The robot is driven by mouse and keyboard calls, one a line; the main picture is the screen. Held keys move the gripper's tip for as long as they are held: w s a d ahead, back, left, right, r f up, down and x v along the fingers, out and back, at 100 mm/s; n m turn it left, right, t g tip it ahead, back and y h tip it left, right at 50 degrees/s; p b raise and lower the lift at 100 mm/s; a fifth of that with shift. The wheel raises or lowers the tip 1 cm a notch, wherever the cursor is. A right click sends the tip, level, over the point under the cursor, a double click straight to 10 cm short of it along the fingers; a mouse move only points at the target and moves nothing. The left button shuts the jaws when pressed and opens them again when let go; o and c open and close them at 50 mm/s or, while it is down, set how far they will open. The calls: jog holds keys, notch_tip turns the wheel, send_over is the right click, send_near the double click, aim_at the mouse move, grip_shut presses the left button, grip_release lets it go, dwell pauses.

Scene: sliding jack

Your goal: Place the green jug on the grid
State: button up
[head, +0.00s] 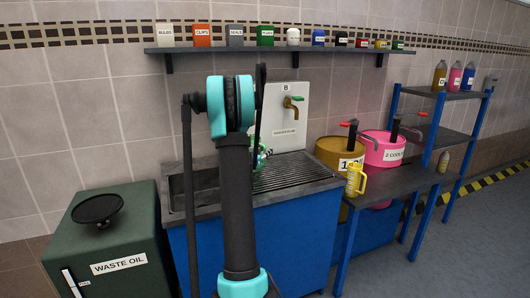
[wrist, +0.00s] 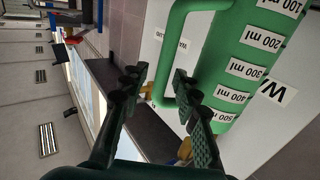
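The green jug (wrist: 240,70) fills the upper right of the wrist view, with white volume labels down its side. Its handle (wrist: 168,55) lies in line with the gap between my fingertips. My gripper (wrist: 160,82) is open, with one finger on each side of that gap; I cannot tell whether either touches the handle. In the head view a small part of the green jug (head: 262,152) shows by the sink, mostly hidden behind my arm. The dark ribbed grid (head: 295,172) is the right part of the sink top, and its visible area is bare.
A yellow jug (head: 355,180) stands on the side table (head: 395,181) by a yellow drum (head: 336,152) and a pink drum (head: 378,150). A tap panel (head: 283,115) is behind the sink. A wall shelf (head: 280,49) holds several containers. A green waste oil cabinet (head: 110,240) stands left.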

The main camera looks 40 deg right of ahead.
jog(key=shift+r, duration=0.15)
jog(key=s+a+f+n+g+y, duration=0.1)
jog(key=s+a+f+n+y, duration=0.3)
jog(key=s+a, duration=0.6)
jog(key=s+a+f+n+g+y, duration=0.1)
jog(key=s+a+f+n+y, duration=0.3)
jog(key=s+a, duration=0.6)
jog(key=s+a+f+n+g+y, duration=0.1)
jog(key=s+a+f+n+y, duration=0.4)
jog(key=a, duration=2.1)
jog(key=s+f+y, duration=0.3)
jog(key=s, duration=0.2)
jog(key=shift+s+a, duration=0.25)
jog(key=shift+a, duration=0.05)
